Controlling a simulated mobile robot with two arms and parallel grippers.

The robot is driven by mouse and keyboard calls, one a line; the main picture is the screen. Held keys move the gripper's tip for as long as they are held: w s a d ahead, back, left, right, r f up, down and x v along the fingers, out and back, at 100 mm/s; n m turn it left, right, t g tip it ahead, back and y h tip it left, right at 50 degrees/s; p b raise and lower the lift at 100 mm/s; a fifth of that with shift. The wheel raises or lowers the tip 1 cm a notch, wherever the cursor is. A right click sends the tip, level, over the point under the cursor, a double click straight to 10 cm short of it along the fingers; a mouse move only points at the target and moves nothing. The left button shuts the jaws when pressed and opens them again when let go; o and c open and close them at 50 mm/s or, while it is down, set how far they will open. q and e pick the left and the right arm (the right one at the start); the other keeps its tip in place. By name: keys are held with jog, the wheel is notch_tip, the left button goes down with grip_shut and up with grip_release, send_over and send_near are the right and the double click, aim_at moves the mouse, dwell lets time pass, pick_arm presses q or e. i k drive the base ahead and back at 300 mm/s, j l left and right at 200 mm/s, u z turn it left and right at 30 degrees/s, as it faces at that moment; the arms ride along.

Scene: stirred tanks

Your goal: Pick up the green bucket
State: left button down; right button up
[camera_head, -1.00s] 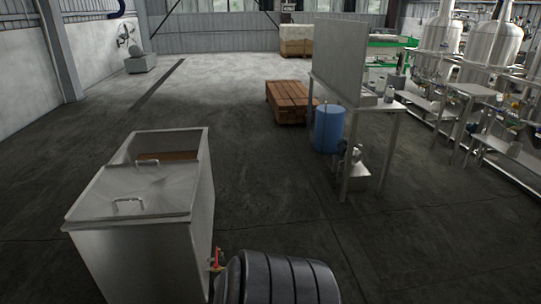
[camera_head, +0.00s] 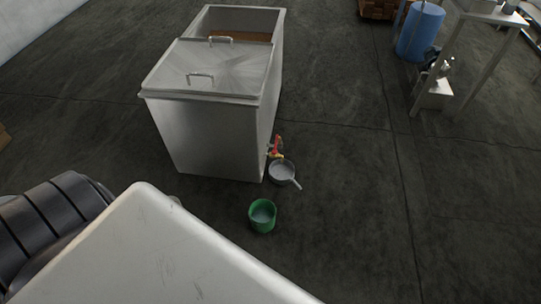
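The green bucket (camera_head: 262,216) stands upright on the dark floor, in the lower middle of the head view. It looks open at the top, with a pale grey inside. It is a little in front of the metal tank and apart from it. Neither of my grippers shows in the view, so nothing is seen touching the bucket. A large pale surface and a black ribbed part fill the lower left, close to the camera.
A steel tank (camera_head: 205,120) with a handled lid and a red-handled valve (camera_head: 276,147) stands behind the bucket. A grey pan (camera_head: 282,172) is under the valve. A blue barrel (camera_head: 420,32) and a metal table (camera_head: 483,14) stand at upper right.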

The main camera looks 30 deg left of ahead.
aim_at(262, 212)
jog(key=u, duration=1.15)
